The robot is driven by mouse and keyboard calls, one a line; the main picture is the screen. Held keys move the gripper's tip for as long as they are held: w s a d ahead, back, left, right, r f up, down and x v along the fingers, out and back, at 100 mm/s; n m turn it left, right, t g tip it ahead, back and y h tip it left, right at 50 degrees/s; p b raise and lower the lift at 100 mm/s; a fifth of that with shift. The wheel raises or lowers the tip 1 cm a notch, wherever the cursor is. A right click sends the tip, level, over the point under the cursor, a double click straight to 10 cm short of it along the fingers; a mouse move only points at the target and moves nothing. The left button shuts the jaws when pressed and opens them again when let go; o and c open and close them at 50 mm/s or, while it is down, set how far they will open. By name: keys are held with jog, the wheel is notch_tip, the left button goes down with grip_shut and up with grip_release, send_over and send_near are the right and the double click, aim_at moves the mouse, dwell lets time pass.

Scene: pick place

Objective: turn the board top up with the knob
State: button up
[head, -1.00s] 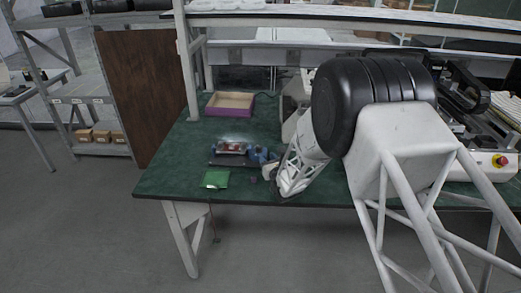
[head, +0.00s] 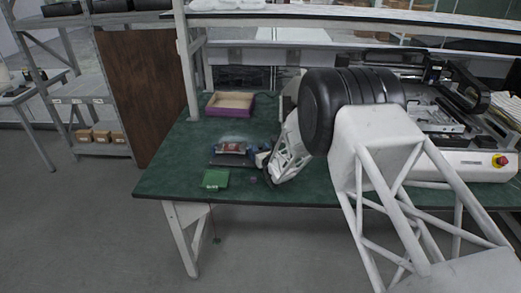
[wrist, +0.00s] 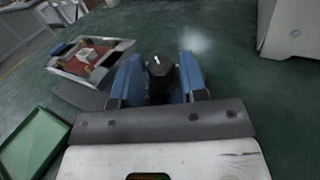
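The board (wrist: 88,54) is a reddish panel held in a pale metal frame (wrist: 118,50) left of my gripper in the wrist view. It also shows in the head view as a small red piece (head: 232,147). The knob (wrist: 160,68) is black and round with a white pointer mark. My gripper (wrist: 161,62) has its two blue fingers on either side of the knob, with narrow gaps visible; whether either finger touches it cannot be told. In the head view, my gripper (head: 262,158) is at the right end of the frame, and the knob is hidden.
A green tray (head: 215,179) sits at the table's front edge, with a small dark object (head: 253,180) to its right. A purple-sided box (head: 230,104) stands behind. A white machine (head: 455,160) occupies the right. Green tabletop (head: 170,180) is clear at left.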

jog(key=shift+w+a, duration=0.1)
jog(key=shift+w, duration=0.1)
jog(key=shift+c, duration=0.3)
jog(key=c, duration=0.6)
